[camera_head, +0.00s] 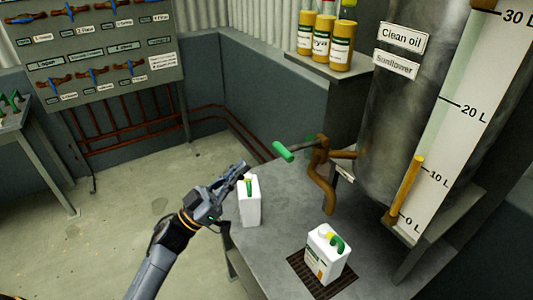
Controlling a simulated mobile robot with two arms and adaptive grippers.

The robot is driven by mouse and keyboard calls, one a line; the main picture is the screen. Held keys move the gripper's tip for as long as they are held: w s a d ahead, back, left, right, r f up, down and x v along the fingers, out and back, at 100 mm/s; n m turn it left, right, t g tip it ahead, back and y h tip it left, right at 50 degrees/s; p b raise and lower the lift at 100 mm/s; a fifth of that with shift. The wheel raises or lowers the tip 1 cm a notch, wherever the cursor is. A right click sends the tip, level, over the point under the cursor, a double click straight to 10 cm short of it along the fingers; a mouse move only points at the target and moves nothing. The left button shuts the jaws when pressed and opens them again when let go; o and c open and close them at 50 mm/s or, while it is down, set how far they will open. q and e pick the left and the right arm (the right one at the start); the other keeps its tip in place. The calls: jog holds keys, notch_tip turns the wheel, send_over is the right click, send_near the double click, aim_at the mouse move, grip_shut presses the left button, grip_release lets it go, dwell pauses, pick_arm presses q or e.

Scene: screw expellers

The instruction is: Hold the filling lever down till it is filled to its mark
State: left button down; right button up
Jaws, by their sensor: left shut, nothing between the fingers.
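The filling lever (283,152) has a green grip and sticks out left from a brown tap. The tap's curved spout (325,190) points down over the grey bench and comes from a large metal tank (393,130) labelled "Clean oil" and "Sunflower". My left gripper (243,168) is shut and empty, left of the lever and apart from it. It shows just above a white canister (249,206) on the bench. A second white canister (326,258), with a green handle and yellow cap, stands upright on a dark grate. Its fill level cannot be told. My right gripper is out of view.
The tank's scale (462,110) reads 0 to 30 L, with a yellow column up to about 10 L. Several yellow bottles (322,40) stand on a shelf behind. A valve panel (100,50) is at the back left. The floor (130,205) at left is clear.

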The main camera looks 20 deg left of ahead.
pick_arm(q)
jog(key=p+x, duration=0.4)
jog(key=x, duration=0.6)
jog(key=shift+w+d+f, duration=0.15)
jog(key=shift+w+f, duration=0.05)
jog(key=shift+f, duration=0.8)
jog(key=shift+w+d+f, duration=0.1)
jog(key=shift+w+f, duration=0.15)
jog(key=shift+f, duration=0.8)
